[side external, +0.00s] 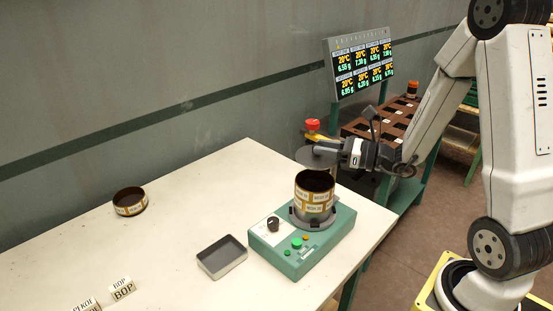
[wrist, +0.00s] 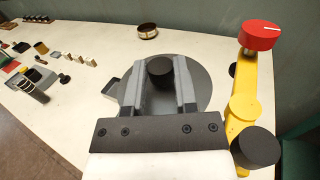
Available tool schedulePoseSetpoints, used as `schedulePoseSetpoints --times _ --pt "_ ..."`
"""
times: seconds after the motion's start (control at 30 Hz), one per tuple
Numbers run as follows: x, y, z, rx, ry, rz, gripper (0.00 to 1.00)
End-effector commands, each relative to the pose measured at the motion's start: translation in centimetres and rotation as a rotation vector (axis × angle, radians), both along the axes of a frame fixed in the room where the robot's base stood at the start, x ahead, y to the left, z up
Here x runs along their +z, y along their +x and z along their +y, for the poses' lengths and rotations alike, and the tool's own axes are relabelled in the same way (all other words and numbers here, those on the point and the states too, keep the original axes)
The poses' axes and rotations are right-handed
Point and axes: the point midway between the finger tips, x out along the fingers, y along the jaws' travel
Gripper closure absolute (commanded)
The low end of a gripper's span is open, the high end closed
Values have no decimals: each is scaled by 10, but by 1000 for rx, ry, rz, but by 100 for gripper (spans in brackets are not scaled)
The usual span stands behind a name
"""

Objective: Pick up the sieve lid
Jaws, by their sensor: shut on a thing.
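The sieve lid (side external: 311,158) is a flat grey disc with a dark round knob. It also shows in the wrist view (wrist: 199,88), with its knob (wrist: 160,68) between the two fingers. My gripper (side external: 340,150) is shut on the knob, and its fingers (wrist: 161,80) hide part of the disc. In the side view the lid appears just above or behind the sieve stack (side external: 313,203), a dark open drum with gold and white label bands. The stack stands on the green shaker base (side external: 305,250). I cannot tell how high the lid is held.
A red-topped yellow post (wrist: 250,75) stands close to the right of the lid. A grey tray (side external: 222,258) lies left of the shaker base. A loose sieve ring (side external: 130,202) and label blocks (side external: 122,289) are farther left. A display (side external: 362,65) stands behind. The middle table is clear.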

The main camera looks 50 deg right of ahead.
Motion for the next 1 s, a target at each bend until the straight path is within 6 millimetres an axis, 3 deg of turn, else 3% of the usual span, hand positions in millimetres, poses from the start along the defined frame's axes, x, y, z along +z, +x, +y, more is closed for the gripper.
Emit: schedulePoseSetpoints --times 0.6,1.0 --pt "85 0 0 0 -3 -5 100" --pt "112 0 0 -1 0 -1 100"
